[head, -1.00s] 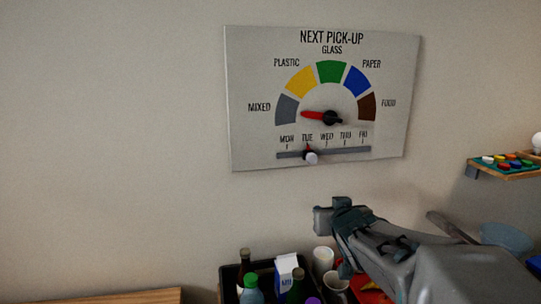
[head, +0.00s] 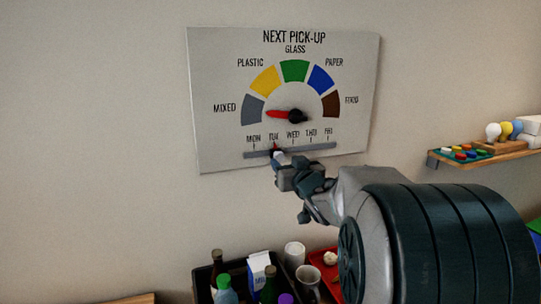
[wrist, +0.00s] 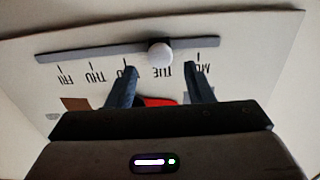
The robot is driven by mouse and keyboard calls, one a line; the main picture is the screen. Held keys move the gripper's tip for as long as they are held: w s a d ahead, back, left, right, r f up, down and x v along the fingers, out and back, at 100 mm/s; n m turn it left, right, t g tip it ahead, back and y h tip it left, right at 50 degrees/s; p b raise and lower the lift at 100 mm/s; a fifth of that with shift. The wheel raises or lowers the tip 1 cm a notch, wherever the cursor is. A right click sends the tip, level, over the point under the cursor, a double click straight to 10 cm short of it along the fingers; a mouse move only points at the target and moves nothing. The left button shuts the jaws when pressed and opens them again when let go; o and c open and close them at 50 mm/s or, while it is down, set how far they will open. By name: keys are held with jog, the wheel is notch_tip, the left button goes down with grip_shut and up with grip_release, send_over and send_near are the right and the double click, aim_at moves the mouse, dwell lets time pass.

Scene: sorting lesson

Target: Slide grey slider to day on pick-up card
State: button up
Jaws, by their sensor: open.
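The pick-up card (head: 215,75) hangs on the wall, with a coloured dial and a row of days from MON to FRI. The grey slider knob (wrist: 160,54) sits on the grey rail (head: 325,149) at TUE; in the head view it is mostly hidden by my gripper. My gripper (head: 278,160) is at the rail by TUE. In the wrist view, where the card appears upside down, my gripper (wrist: 160,72) is open. Its fingers appear on either side of the knob and a little below it; I cannot tell whether they touch it.
The red dial pointer (head: 277,114) points to MIXED, above the rail. Below the card stand a dark crate (head: 203,280) of bottles and a carton, a white cup (head: 294,254) and a red tray (head: 322,259). A wall shelf (head: 470,159) is at the right.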

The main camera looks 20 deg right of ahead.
aim_at(280, 157)
jog(key=w, duration=0.6)
jog(key=shift+p, duration=0.4)
jog(key=shift+s, duration=0.1)
